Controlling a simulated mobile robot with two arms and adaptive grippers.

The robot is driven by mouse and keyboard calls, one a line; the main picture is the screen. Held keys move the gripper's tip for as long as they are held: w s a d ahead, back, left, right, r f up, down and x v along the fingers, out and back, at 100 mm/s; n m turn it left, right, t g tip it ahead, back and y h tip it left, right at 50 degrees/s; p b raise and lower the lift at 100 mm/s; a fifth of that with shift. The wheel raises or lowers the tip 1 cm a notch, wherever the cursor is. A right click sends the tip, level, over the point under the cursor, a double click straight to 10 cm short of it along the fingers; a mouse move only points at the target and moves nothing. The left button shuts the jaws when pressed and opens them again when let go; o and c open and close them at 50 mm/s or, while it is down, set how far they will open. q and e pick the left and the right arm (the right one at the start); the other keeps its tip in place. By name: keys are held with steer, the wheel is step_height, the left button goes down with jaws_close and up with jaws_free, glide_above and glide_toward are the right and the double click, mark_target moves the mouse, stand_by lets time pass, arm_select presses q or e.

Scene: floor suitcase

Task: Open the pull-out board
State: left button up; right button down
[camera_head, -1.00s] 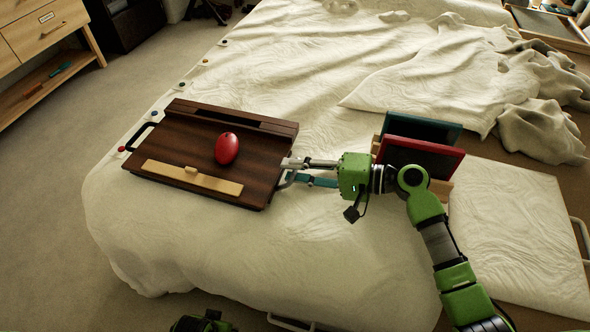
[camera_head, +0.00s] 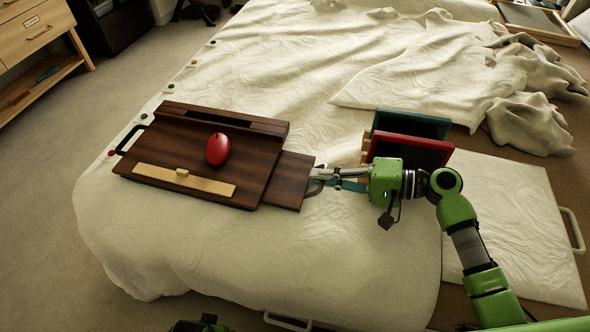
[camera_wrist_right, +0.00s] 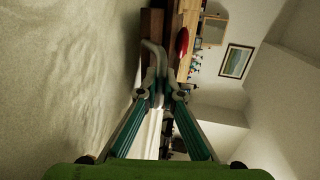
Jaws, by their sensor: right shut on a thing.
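A dark brown wooden lap desk (camera_head: 160,143) lies on the bed in the head view. Its pull-out board (camera_head: 290,181) sticks out from the right side, partly drawn out. My right gripper (camera_head: 322,178) is shut on the grey handle at the board's right edge. In the right wrist view, the fingers (camera_wrist_right: 160,92) close on the curved grey handle (camera_wrist_right: 153,58). A red mouse-shaped object (camera_head: 217,149) rests on top of the desk. My left gripper is not clearly visible.
A light wooden strip (camera_head: 170,177) lies along the desk's front, and a black handle (camera_head: 128,140) is on its left. Red (camera_head: 412,150) and teal (camera_head: 440,124) panels stand upright near my right gripper. The white bedspread (camera_head: 250,245) is clear in front.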

steer(key=d, duration=0.1)
steer(key=s+d, duration=0.1)
steer(key=d, duration=0.3)
steer(key=shift+s+d+f, duration=0.1)
steer(key=shift+s, duration=0.25)
steer(key=shift+d, duration=0.2)
arm_select(q)
steer(key=shift+w+r, duration=0.5)
steer(key=shift+r, duration=0.05)
arm_select(e)
steer(key=c, duration=2.2)
jaws_free()
steer(key=shift+s, duration=0.1)
arm_select(q)
steer(key=shift+s+d+f, duration=0.1)
steer(key=shift+s+f, duration=0.05)
steer(key=shift+s, duration=0.1)
arm_select(e)
steer(key=shift+d, duration=0.1)
arm_select(q)
steer(key=shift+s, duration=0.1)
steer(key=shift+w, duration=0.2)
arm_select(e)
steer(key=v, duration=1.2)
